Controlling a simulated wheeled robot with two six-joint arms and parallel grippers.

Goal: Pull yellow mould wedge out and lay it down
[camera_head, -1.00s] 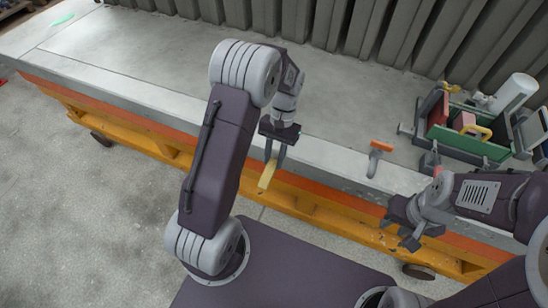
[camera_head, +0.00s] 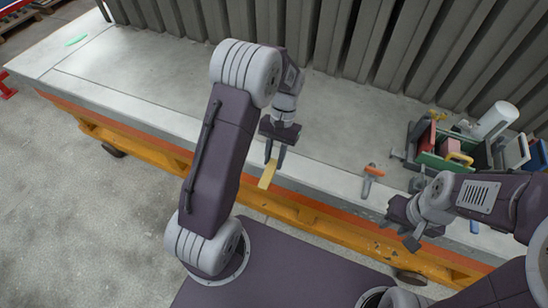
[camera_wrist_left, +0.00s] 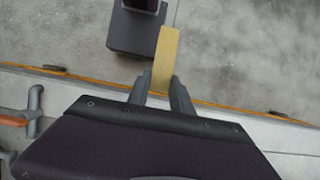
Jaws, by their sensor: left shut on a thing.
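The yellow mould wedge (camera_head: 267,175) is a slim yellow bar. My left gripper (camera_head: 271,162) is shut on it and holds it near the front edge of the grey mould table (camera_head: 200,120). In the left wrist view the wedge (camera_wrist_left: 165,58) sticks out beyond the two fingertips of the left gripper (camera_wrist_left: 162,92), with its far part over the floor. Whether the wedge touches the table edge cannot be told. My right gripper (camera_head: 405,225) is at the right, in front of the table, and looks open and empty.
An orange-handled tool (camera_head: 371,174) lies near the table's front edge. A green-sided toolbox (camera_head: 445,163) and a white cylinder (camera_head: 495,118) are at the right. A ribbed grey wall (camera_head: 340,45) closes the back.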

